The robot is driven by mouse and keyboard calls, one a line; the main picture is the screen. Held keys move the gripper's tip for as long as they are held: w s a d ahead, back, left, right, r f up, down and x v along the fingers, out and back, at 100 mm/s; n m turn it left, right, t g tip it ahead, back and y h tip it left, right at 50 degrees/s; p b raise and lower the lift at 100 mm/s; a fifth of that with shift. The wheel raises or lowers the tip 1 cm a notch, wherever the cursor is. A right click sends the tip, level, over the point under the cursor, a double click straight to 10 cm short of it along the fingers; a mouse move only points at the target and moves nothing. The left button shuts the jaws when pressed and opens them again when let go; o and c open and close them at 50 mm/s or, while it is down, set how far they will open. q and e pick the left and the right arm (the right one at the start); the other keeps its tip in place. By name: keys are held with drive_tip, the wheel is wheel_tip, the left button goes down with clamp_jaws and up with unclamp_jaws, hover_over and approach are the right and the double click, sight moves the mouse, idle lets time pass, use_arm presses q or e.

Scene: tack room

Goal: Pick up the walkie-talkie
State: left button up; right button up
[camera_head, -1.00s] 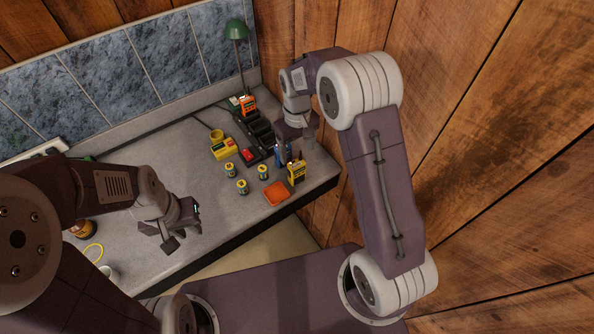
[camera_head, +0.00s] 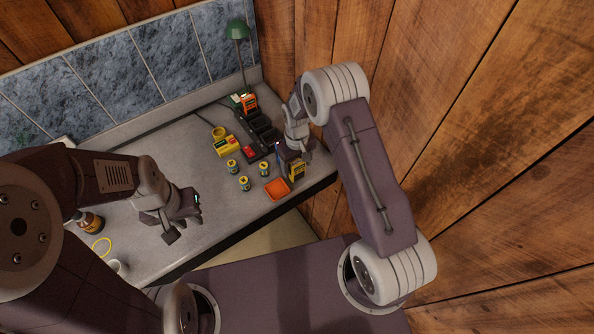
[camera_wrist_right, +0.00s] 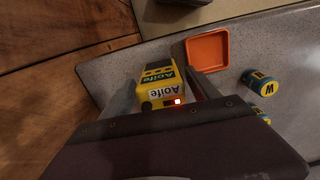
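A yellow handheld unit (camera_head: 297,170), which looks like a walkie-talkie, stands near the desk's right front edge. A gap shows at the left finger; contact at the right finger is unclear. An orange handheld unit (camera_head: 248,102) sits at the far end of a black charger rack (camera_head: 262,131). My left gripper (camera_head: 182,222) is open and empty above the desk.
An orange tray (camera_head: 277,189) and several small labelled cylinders (camera_head: 244,183) lie close to the yellow unit. A yellow device (camera_head: 225,146) and a green lamp (camera_head: 237,30) are further back. The wooden wall is close on the right.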

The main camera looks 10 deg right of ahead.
clamp_jaws()
drive_tip(key=shift+r, duration=0.15)
